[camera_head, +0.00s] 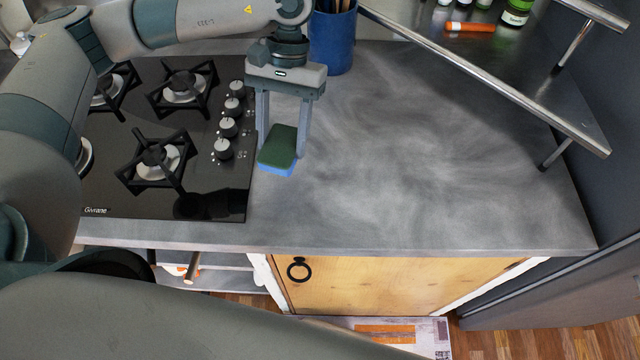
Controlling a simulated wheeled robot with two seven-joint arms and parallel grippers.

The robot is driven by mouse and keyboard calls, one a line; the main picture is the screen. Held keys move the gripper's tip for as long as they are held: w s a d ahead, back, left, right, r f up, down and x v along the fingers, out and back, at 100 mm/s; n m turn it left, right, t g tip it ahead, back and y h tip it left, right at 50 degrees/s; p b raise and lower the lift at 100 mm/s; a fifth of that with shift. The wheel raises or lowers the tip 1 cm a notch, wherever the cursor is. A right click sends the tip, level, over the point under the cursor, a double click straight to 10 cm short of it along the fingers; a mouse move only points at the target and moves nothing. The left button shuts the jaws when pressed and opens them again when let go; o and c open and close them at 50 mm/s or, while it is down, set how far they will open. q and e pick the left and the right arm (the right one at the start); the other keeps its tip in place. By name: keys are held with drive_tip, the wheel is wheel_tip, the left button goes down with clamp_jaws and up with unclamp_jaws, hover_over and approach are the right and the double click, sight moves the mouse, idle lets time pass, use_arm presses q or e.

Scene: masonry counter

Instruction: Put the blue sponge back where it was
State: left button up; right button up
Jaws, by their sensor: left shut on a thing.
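The blue sponge (277,168) has a dark green top and a blue lower layer. It is between the two fingers of my left gripper (283,147), which is shut on it. The gripper points down over the grey counter (420,180), just right of the stove's right edge. I cannot tell whether the sponge touches the counter or is slightly above it. My right gripper is not in view.
A black gas stove (200,205) with knobs lies to the left. A blue utensil holder (332,40) stands behind the gripper. A metal rack (500,85) with bottles (517,12) and an orange-capped container (469,27) is at the back right. The counter's middle is clear.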

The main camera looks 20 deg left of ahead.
use_arm(q)
drive_tip(key=shift+s+d+n, duration=0.1)
drive_tip(key=shift+d+n, duration=0.2)
drive_tip(key=shift+d, duration=0.35)
drive_tip(key=s+d+r+n+t+h, duration=0.1)
drive_tip(key=s+d+r+n+h, duration=0.1)
drive_tip(key=d+n, duration=0.3)
drive_tip(key=s+d+r+n+t+h+p, duration=0.1)
drive_tip(key=d+n, duration=0.5)
drive_tip(key=d, duration=0.6)
wheel_tip(320, 180, up, 2)
drive_tip(key=shift+s+r+n+h, duration=0.1)
drive_tip(key=shift+s+n+h, duration=0.3)
drive_tip(key=shift+s, duration=0.6)
drive_tip(key=w+a+f+p, duration=0.1)
drive_tip(key=a+f, duration=0.1)
drive_tip(key=a, duration=0.1)
drive_tip(key=w+a+f+p, duration=0.1)
drive_tip(key=a+f+p, duration=0.1)
drive_tip(key=a, duration=0.2)
drive_tip(key=w+a+f+p, duration=0.1)
drive_tip(key=a+f+p, duration=0.1)
drive_tip(key=a, duration=0.2)
drive_tip(key=shift+w+f, duration=0.1)
drive_tip(key=shift+f, duration=0.3)
drive_tip(key=shift+a+f, duration=0.15)
